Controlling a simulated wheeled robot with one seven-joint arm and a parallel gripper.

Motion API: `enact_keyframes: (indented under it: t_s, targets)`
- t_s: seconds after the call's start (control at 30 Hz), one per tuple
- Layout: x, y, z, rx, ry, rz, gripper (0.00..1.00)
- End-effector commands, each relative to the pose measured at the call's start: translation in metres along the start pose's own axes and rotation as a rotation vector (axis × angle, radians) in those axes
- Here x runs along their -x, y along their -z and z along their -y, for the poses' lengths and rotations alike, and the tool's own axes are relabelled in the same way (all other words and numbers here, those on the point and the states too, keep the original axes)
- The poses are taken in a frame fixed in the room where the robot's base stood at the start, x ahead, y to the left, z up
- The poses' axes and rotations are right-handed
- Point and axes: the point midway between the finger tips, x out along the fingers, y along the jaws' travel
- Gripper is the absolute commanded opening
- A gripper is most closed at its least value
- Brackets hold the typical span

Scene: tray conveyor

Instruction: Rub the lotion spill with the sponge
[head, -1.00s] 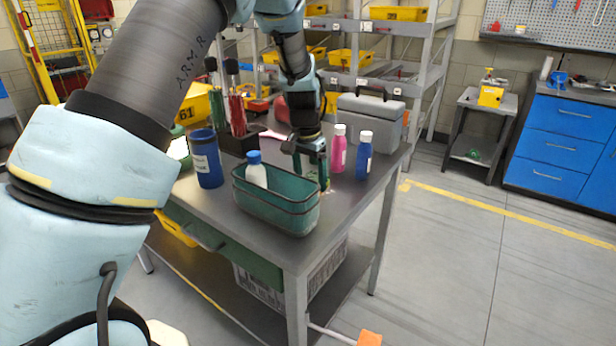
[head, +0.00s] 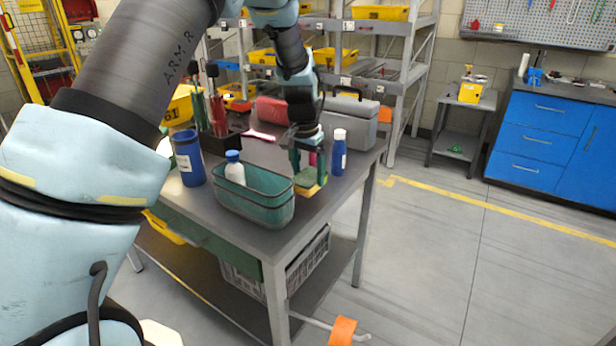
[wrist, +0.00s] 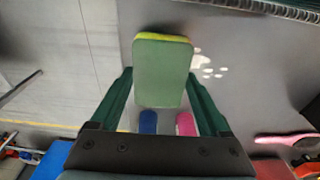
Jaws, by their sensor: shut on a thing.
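My gripper (head: 308,160) is shut on the sponge (head: 308,184), which has a green top and a yellow underside. In the head view it is just right of the green bin, low over the table. The sponge (wrist: 162,72) fills the space between my fingers in the wrist view. The lotion spill (wrist: 203,62) shows there as several whitish spots on the grey tabletop, directly right of the sponge. Whether the sponge covers more of it, or touches the table, I cannot tell. The spill is hidden in the head view.
The green bin (head: 252,211) holds a white bottle with a blue cap (head: 235,170). A blue bottle (head: 338,155) stands close right of my gripper; a pink bottle (wrist: 186,123) is beside it. A grey toolbox (head: 350,122) stands behind. A blue canister (head: 188,160) is left.

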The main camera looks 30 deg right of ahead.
Motion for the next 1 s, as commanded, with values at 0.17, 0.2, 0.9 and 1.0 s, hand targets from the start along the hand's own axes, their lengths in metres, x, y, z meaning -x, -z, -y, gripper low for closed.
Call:
enact_keyframes:
  t_s: [0.17,0.2,0.9,1.0]
  targets:
    - [0.020,0.003,0.001,0.001,0.000,-0.001,0.35]
    - [0.024,0.004,0.001,0.002,0.000,-0.001,0.35]
    - [0.051,0.008,0.002,0.002,0.001,-0.001,0.35]
    - [0.051,0.008,0.002,0.002,0.001,-0.001,0.35]
